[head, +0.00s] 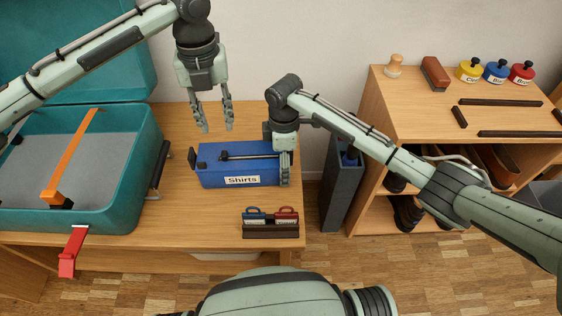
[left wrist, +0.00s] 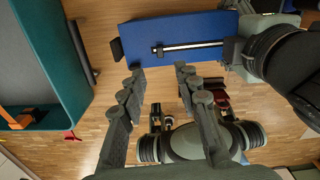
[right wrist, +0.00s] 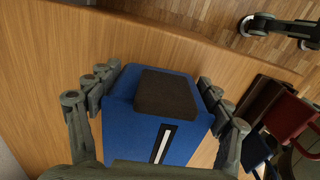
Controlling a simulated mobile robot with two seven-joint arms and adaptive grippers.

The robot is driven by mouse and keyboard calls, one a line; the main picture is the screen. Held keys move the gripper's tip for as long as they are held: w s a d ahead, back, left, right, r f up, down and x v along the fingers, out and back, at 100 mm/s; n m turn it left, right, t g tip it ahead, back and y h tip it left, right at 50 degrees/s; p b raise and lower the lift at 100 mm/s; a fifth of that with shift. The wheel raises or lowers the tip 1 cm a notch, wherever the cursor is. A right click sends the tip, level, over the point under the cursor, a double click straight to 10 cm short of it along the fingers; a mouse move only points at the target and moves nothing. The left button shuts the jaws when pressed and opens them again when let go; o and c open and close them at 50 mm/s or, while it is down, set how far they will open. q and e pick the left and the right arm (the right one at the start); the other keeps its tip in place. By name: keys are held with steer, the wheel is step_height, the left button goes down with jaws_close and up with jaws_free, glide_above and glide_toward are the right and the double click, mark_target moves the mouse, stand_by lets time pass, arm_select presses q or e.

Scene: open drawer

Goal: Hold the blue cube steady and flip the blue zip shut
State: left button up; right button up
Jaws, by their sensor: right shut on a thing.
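The blue cube (head: 210,176), a box-shaped case labelled "Shirts", lies on the wooden table. It also shows in the left wrist view (left wrist: 190,25). Its zip (head: 250,156) is a black-and-white strip along the top, with a dark pull near its left end (left wrist: 159,50). My right gripper (head: 285,181) is shut on the cube's right end, one finger on each side; the right wrist view shows this grip (right wrist: 160,92). My left gripper (head: 217,130) is open and empty, pointing down above the cube. The zip's right end is partly hidden by my right gripper.
An open teal suitcase (head: 118,207) with an orange strap (head: 70,160) stands left of the cube. A dark holder (head: 270,231) with blue and red tags is at the table's front edge. A grey bin (head: 341,190) and a shoe shelf (head: 400,90) are to the right.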

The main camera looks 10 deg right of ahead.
arm_select(q)
steer(key=c, duration=0.5)
steer(key=shift+n, duration=0.4)
jaws_close()
steer(key=a+f+m+h, duration=0.3)
steer(key=a+m+h, duration=0.6)
steer(key=m, duration=1)
steer(key=shift+w+a+m+g, duration=0.3)
steer(key=shift+w+a+m, duration=0.1)
steer(key=shift+a, duration=0.45)
steer(key=shift+f, duration=0.1)
